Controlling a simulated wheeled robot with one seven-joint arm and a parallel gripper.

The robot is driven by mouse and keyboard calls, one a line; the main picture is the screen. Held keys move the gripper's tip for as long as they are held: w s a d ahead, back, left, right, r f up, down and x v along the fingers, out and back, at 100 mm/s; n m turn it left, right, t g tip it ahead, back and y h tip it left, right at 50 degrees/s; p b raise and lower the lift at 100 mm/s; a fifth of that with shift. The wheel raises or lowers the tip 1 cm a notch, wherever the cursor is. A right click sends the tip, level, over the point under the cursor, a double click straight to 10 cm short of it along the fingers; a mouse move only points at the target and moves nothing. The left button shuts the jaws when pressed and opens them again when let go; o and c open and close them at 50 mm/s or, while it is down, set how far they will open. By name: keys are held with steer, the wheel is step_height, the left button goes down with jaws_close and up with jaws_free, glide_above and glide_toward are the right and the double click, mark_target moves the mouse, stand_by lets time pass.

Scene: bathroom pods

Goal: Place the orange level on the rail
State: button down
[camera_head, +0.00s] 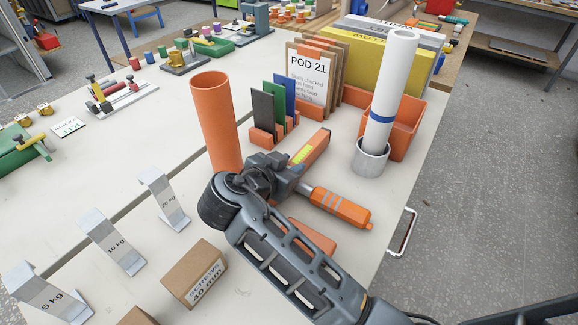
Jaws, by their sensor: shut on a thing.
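The orange level (309,149), a bar with a yellow-green vial, points up and right from the jaws of my gripper (291,174). My gripper is shut on its near end, over the white table. My gripper and wrist hide the level's lower-left end. I cannot tell how far the level is above the table. An orange tool-like body with grey bands (341,206) lies just right of my gripper. An orange piece (313,237) shows partly behind my forearm. I cannot tell which thing is the rail.
An orange tube (214,120) stands close left of my gripper. Behind it are upright coloured plates (284,94) in an orange holder. A white roll (391,88) stands in a grey cup (371,158) beside an orange bin (408,126). Boxes and metal weights stand front left.

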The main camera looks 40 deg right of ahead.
steer(key=shift+f, duration=0.35)
steer(key=shift+f, duration=0.15)
steer(key=c, duration=0.8)
jaws_free()
